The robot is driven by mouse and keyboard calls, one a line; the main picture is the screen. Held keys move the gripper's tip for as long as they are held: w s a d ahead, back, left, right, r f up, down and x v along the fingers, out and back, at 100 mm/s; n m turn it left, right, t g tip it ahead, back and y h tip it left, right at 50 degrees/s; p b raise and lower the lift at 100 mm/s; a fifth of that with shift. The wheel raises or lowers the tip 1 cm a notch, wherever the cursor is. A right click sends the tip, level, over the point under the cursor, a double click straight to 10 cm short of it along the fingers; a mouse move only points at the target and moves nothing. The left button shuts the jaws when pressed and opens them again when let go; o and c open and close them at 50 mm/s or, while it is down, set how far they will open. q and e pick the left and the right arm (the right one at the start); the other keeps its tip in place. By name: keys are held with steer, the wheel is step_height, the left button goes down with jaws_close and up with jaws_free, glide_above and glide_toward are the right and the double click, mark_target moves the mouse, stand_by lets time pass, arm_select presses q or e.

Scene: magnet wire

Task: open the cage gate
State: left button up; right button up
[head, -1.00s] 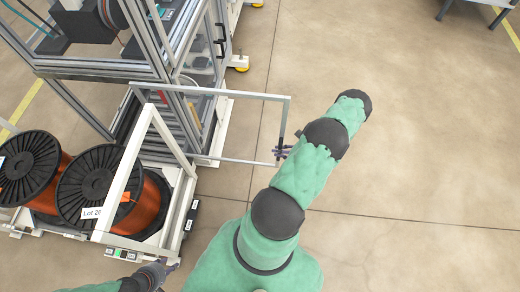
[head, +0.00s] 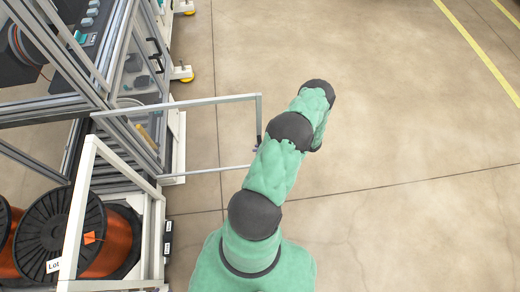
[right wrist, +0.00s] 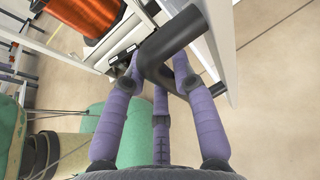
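The cage gate (head: 205,101) is a light grey rectangular frame. In the head view it stands swung out from the cage (head: 110,100), over open floor. Its black handle (head: 258,127) is on the outer upright, and it also shows as a thick dark bar (right wrist: 176,44) in the right wrist view. My right gripper (head: 256,148) is at this handle, mostly hidden behind my arm. In the right wrist view its purple fingers (right wrist: 160,73) are closed around the bar. My left gripper is out of view.
A white frame (head: 80,205) and black spools of copper wire (head: 110,240) stand at the lower left. A machine with a control panel (head: 85,30) is inside the cage. The floor (head: 400,120) to the right of the gate is clear.

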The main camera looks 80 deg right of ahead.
stand_by(0.3)
steer(key=v, duration=1.2)
steer(key=shift+r, duration=0.1)
stand_by(0.3)
